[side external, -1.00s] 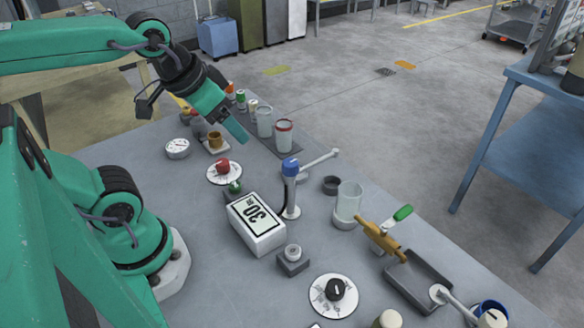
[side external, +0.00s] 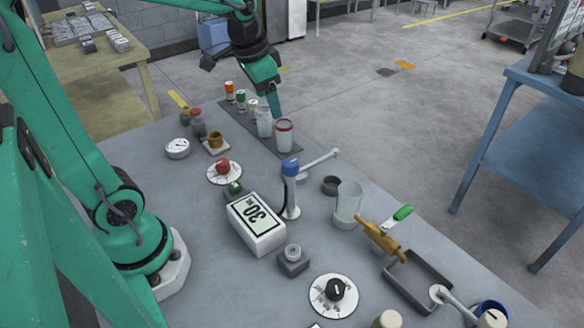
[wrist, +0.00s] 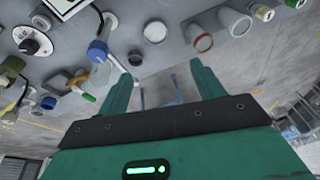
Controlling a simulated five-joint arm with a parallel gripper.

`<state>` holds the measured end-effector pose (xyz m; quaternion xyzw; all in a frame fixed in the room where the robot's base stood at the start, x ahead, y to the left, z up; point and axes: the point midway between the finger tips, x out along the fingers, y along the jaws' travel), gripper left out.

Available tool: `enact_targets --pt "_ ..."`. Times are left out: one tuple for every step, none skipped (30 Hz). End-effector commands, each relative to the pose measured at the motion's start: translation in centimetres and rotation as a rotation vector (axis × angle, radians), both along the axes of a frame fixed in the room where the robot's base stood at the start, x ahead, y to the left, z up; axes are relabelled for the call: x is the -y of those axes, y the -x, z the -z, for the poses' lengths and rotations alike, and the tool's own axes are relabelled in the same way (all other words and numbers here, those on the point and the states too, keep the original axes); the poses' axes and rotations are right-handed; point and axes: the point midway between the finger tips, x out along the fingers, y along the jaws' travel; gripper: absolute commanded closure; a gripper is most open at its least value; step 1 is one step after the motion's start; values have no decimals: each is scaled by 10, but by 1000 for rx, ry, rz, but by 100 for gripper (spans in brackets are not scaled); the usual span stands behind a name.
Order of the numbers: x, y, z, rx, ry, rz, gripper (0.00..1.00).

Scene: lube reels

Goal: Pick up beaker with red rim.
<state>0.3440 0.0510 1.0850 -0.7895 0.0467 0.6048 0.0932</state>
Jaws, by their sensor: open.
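The beaker with the red rim (side external: 284,138) stands upright on a dark mat in the side view. It also shows in the wrist view, where its red-rimmed mouth (wrist: 196,37) is beyond the right finger, toward the top of the picture. My gripper (side external: 276,112) is above and just behind the beakers in the side view, its fingers pointing down. In the wrist view the two fingers of my gripper (wrist: 160,76) are apart with nothing between them. Whether a finger touches the beaker cannot be told.
A clear beaker without red (side external: 264,123) stands close left of the red-rimmed one. Several small capped bottles (side external: 239,97) stand behind it. A blue-topped post with a side arm (side external: 290,180) is in front. The bench's far edge is close by on the right.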

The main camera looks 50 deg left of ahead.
Motion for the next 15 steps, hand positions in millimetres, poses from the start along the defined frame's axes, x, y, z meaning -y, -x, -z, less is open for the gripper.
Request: enact_targets --pt "-5 -9 6 -20 -3 10 33" --pt "-8 -14 8 -28 -4 17 33" --pt "-12 -20 12 -41 -7 26 33" --pt "-16 -25 15 -51 -9 35 33" --pt "-18 -29 19 -60 -10 43 33" --pt "-23 -35 24 -72 -12 53 33" --pt "-26 -40 27 -81 -12 61 33" --pt "-29 -44 31 -90 -13 69 33" --pt "-34 -50 36 -102 -14 79 33" --pt "-37 -54 40 -112 -14 87 33" --pt "-40 -59 45 -120 -15 96 33" --pt "-45 -64 51 -133 -14 106 33" --pt "-49 -68 55 -142 -15 114 33" --pt "-52 -72 60 -151 -15 122 33" --pt "-57 -77 67 -162 -14 133 33"
